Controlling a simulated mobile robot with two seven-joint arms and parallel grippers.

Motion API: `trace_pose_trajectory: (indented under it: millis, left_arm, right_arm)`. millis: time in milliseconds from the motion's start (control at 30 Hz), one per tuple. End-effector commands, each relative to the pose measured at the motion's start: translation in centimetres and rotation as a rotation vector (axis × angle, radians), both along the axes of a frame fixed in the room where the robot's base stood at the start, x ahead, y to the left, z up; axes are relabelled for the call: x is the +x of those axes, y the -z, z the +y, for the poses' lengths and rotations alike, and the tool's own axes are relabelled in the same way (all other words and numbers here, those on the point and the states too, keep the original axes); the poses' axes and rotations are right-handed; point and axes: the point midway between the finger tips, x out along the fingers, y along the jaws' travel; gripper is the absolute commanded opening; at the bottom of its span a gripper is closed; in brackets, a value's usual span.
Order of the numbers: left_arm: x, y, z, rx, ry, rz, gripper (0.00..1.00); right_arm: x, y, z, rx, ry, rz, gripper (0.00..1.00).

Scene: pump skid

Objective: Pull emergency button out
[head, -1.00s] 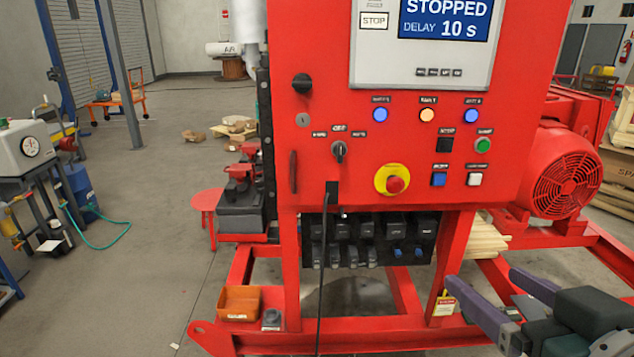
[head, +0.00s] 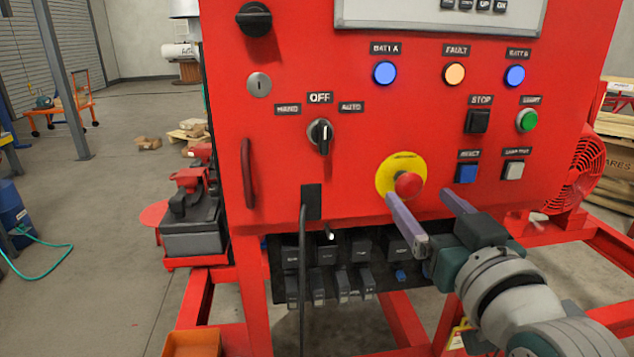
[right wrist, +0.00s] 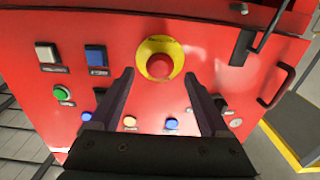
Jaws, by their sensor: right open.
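The emergency button (head: 408,184) is a red mushroom head on a yellow round plate (head: 388,165), low on the red panel's front. It also shows in the right wrist view (right wrist: 159,66), ahead of and between my fingers, beyond the tips. My right gripper (head: 425,222) is open and empty, its two purple-grey fingers apart and pointing at the panel. In the head view its fingertips are just below the button, one on each side. It does not visibly touch the button. My left gripper is in neither view.
A rotary switch (head: 320,135) set to OFF is left of the button. Black STOP (head: 477,121), green (head: 527,120), blue (head: 466,173) and white (head: 513,170) buttons are close on its right. A black cable (head: 302,260) hangs below the panel. A handle (head: 248,172) projects at the left.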

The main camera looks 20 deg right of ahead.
Motion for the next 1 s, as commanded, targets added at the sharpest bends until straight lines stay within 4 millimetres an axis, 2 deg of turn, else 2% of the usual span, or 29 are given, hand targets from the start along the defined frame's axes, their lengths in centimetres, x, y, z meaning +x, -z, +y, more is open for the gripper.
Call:
trace_pose_trajectory:
  millis: [100,233,600,1000]
  left_arm:
    - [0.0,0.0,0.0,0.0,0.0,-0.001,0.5]
    - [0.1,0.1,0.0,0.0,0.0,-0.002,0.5]
    - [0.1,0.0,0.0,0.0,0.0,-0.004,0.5]
    - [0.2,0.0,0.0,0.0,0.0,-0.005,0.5]
  right_arm:
    - [1.9,-0.1,-0.4,0.0,0.0,-0.002,0.8]
    - [3.0,0.0,-0.7,0.0,0.0,-0.001,0.8]
    - [3.5,0.0,-0.9,0.0,0.0,0.0,0.8]
    - [3.5,0.0,-0.8,0.0,0.0,0.001,0.35]
